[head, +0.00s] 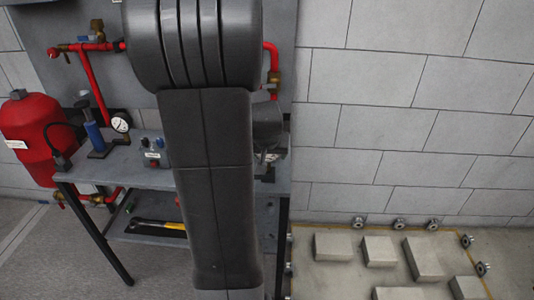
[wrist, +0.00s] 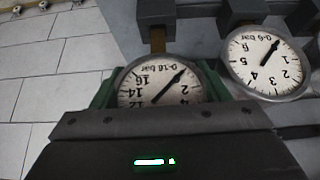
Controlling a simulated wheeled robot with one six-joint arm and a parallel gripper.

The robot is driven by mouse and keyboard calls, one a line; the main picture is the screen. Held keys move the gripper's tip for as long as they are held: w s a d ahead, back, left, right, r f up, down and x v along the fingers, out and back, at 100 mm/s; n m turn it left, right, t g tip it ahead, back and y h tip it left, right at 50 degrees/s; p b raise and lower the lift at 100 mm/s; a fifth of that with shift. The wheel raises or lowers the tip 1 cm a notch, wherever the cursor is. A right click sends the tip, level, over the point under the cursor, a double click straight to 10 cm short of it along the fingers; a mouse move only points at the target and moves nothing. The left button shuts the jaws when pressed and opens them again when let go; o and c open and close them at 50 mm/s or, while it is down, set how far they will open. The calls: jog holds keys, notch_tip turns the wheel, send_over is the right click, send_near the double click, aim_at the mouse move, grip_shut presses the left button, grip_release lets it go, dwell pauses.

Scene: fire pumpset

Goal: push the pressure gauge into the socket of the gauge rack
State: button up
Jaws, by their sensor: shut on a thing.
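In the wrist view the pressure gauge (wrist: 160,84), a round white dial marked 0-16 bar, sits between the green fingers of my gripper (wrist: 158,88), which is shut on it. Its brass stem (wrist: 157,40) points to the top of the picture, at a dark block (wrist: 155,12) of the gauge rack. The stem's end meets the block's edge in the picture; I cannot tell how deep it sits or whether it touches. A second gauge (wrist: 268,62), marked 0-6 bar, stands to the right below another dark block (wrist: 240,10). In the head view my arm hides the gripper and rack.
A red tank (head: 35,130) stands at the left. Pale blocks (head: 380,250) lie on a low platform at right.

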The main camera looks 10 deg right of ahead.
jog(key=shift+f+b, duration=1.3)
jog(key=shift+f, duration=0.1)
jog(key=o, duration=1.8)
jog(key=shift+r, duration=0.15)
